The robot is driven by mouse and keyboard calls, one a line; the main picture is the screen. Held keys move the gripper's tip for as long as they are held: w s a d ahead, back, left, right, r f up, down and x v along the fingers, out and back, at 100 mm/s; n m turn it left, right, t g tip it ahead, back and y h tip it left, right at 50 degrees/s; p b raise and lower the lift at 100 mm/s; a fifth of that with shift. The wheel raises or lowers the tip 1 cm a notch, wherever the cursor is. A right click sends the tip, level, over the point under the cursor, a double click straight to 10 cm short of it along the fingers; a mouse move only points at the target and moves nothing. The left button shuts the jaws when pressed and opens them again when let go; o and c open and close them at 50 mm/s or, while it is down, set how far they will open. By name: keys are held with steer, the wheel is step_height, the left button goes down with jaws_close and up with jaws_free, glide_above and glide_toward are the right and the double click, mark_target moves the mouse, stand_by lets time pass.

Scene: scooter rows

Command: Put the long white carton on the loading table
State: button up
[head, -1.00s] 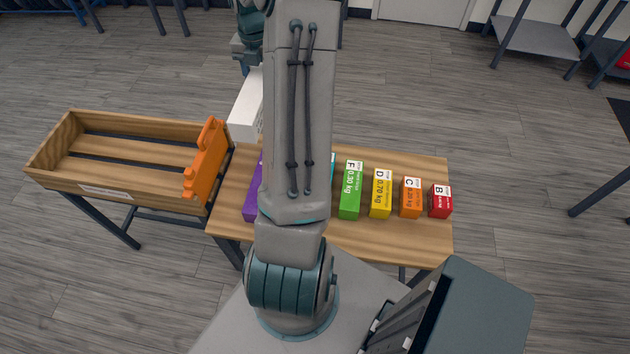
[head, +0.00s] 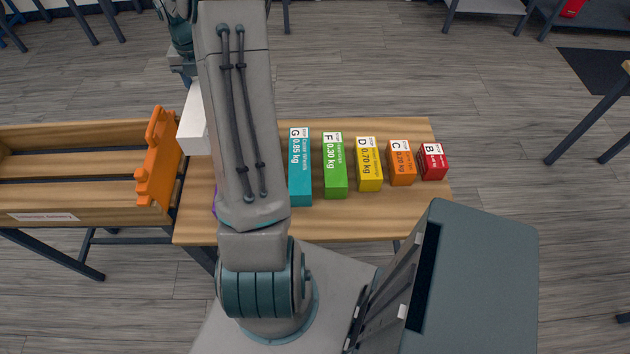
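The long white carton (head: 192,128) shows left of my arm in the head view. It appears raised, its far end reaching past the wooden table's back edge over the floor. My gripper (head: 186,78) is at the carton's far end, mostly hidden behind my arm link. The fingers are not clearly seen, but the carton hangs from it, so it looks shut on the carton. A wooden-topped table (head: 330,222) stands in front of me with a row of coloured cartons. No sign marks it or any other table as the loading table.
On the table stand teal (head: 300,170), green (head: 335,168), yellow (head: 369,165), orange (head: 402,165) and red (head: 433,163) cartons, and a mostly hidden purple one. Floor is open beyond the table.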

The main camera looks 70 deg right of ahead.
step_height(320, 180, down, 8)
steer(key=b, duration=0.6)
steer(key=shift+r, duration=0.1)
steer(key=a+f, duration=0.2)
steer(key=a, duration=0.2)
steer(key=w+a+f+b, duration=0.1)
steer(key=a+f, duration=0.1)
steer(key=a, duration=0.1)
steer(key=a+f+b, duration=0.1)
steer(key=a+f, duration=0.2)
steer(key=a, duration=0.1)
steer(key=shift+w+a, duration=0.25)
steer(key=shift+a, duration=0.05)
step_height(320, 180, down, 4)
steer(key=shift+f+b, duration=0.1)
steer(key=shift+b, duration=0.3)
steer(key=o, duration=1.3)
steer(key=shift+c, duration=0.2)
